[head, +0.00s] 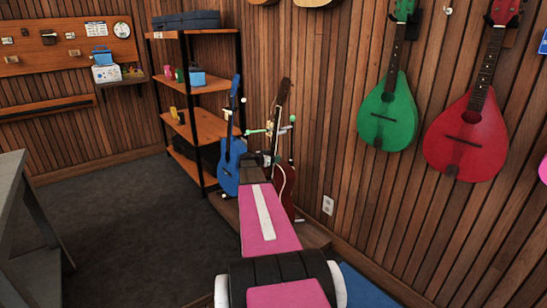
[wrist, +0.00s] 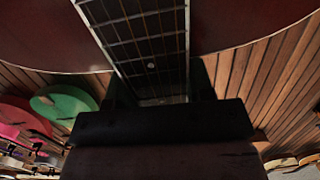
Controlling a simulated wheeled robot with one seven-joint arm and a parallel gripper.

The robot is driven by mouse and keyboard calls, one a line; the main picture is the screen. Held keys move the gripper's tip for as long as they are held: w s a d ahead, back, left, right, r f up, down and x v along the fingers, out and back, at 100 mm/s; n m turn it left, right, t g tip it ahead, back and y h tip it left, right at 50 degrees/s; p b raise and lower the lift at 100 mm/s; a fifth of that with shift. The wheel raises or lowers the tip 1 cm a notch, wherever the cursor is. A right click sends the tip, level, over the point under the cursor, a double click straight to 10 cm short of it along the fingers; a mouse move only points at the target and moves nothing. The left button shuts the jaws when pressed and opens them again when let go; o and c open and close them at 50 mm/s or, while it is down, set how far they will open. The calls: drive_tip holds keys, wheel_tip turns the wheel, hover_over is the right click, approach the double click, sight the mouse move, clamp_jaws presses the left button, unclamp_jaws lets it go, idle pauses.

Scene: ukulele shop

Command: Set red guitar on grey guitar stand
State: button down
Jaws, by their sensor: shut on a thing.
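The red guitar (head: 287,186) stands near upright by the wood wall in the head view, its dark neck (head: 282,98) pointing up. In the wrist view its dark red body (wrist: 245,22) fills the top and its fretted neck (wrist: 140,40) runs down between my fingers. My gripper (wrist: 155,92) is shut on the neck. In the head view my pink arm hides part of the guitar's body, and my gripper (head: 265,160) is small there. The grey guitar stand is hard to make out; thin pegs and arms show around the guitar, partly hidden.
A blue guitar (head: 231,160) stands close on the left, beside a shelf unit (head: 190,92). A low wooden platform (head: 312,236) lies below. A green instrument (head: 388,115) and a red one (head: 468,135) hang on the right wall. The grey floor (head: 110,235) at left is clear.

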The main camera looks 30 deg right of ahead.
drive_tip(key=shift+d+f, duration=0.1)
drive_tip(key=shift+f, duration=1.5)
drive_tip(key=shift+c, duration=2.2)
unclamp_jaws()
drive_tip(key=shift+f, duration=0.1)
drive_tip(key=v, duration=1)
drive_tip(key=shift+a, duration=0.4)
